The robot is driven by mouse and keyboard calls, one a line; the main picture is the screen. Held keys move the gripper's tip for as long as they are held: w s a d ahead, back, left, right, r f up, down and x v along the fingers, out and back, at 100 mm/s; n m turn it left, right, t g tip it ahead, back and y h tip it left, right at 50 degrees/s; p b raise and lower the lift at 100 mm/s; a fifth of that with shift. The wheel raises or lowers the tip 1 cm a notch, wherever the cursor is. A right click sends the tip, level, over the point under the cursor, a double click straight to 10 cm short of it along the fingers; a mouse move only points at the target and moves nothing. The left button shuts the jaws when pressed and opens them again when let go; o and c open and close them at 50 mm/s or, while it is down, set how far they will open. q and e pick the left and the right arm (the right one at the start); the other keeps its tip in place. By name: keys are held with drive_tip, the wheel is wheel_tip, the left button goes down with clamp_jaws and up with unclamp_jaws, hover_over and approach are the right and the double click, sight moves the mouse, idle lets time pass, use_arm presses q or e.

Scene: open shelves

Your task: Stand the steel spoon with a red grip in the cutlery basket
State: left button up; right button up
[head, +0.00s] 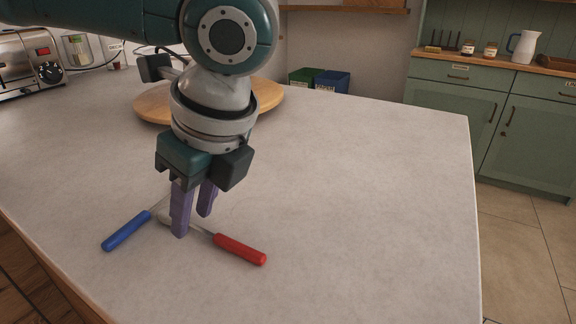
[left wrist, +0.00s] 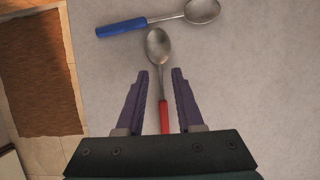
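The steel spoon with a red grip (head: 240,249) lies on the worktop, its red grip pointing to the lower right in the head view. In the left wrist view its bowl (left wrist: 158,45) points away and its shaft runs between my fingers. My left gripper (head: 193,222) is open, pointing down over this spoon, with its purple fingers on either side of the shaft (left wrist: 160,88). The fingers are not closed on it. Part of the spoon is hidden behind the fingers in the head view. My right gripper is not in view. I see no cutlery basket.
A spoon with a blue grip (head: 126,231) lies just left; its bowl (left wrist: 202,11) is near the red-gripped spoon's bowl. A round wooden board (head: 266,95) is behind my arm. A toaster (head: 27,62) stands at the far left. The worktop's right side is clear.

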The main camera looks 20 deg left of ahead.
sight(229, 241)
use_arm(q)
drive_tip(key=p+v, duration=0.1)
drive_tip(key=v, duration=1.1)
drive_tip(key=shift+p, duration=0.4)
